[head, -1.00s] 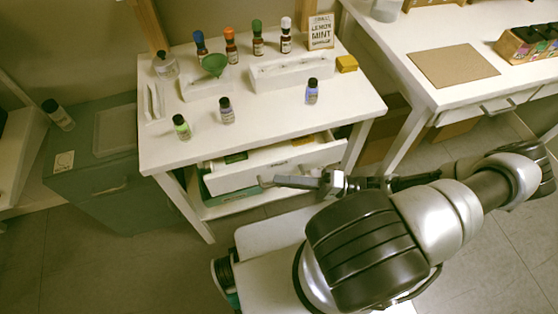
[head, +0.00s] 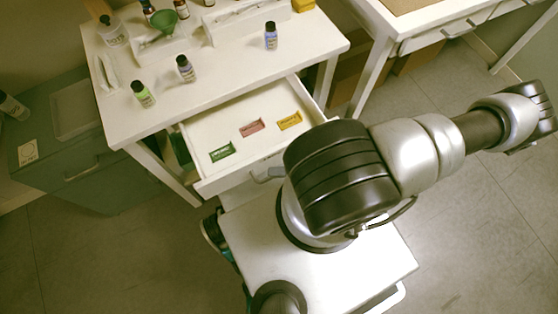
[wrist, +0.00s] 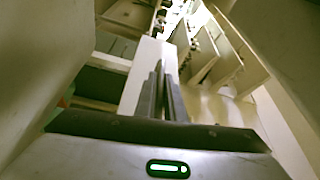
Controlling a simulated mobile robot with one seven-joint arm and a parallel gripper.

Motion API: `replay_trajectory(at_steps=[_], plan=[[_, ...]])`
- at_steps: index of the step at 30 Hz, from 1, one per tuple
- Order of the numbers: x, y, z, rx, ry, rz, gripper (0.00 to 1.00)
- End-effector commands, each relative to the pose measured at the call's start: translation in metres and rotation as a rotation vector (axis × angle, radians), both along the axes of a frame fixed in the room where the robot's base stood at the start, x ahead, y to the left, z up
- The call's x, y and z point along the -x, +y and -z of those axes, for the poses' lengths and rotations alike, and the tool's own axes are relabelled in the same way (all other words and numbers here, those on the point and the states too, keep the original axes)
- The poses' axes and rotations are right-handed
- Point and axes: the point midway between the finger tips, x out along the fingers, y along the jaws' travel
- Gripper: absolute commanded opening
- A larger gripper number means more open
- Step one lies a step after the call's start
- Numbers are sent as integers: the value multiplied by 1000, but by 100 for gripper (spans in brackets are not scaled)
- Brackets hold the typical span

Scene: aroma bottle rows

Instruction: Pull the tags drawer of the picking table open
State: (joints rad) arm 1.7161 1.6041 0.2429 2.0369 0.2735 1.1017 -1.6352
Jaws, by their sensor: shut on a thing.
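The tags drawer (head: 200,142) of the white picking table (head: 150,123) stands well out from under the tabletop. Inside it lie a green tag (head: 222,152), a red tag (head: 251,128) and a yellow tag (head: 289,120). My gripper (head: 264,177) is at the drawer's front, mostly hidden behind my own arm, and is shut on the drawer handle. The handle itself is hidden. In the wrist view the two dark fingers (wrist: 164,98) are close together against the white drawer front (wrist: 146,70).
Small bottles stand on the tabletop, among them a green one (head: 142,94), a dark one (head: 185,68) and a blue one (head: 271,36). A grey-green cabinet (head: 90,180) stands at left. Another white table (head: 375,60) stands at right. Floor at right is clear.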

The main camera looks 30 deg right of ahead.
Motion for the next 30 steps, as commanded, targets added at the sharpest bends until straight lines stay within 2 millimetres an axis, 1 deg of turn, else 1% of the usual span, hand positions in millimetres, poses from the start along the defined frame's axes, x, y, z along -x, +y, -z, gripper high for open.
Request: replay_trajectory(at_steps=[5, 6, 8, 9, 24, 26, 30], plan=[[0, -1, 0, 1, -1, 1, 0], [0, -1, 0, 1, -1, 1, 14], [0, -1, 0, 1, -1, 1, 24], [0, -1, 0, 1, -1, 1, 28], [0, -2, 0, 1, 0, 0, 28], [1, -5, 1, 2, 1, 1, 28], [8, -23, 3, 5, 2, 2, 28]])
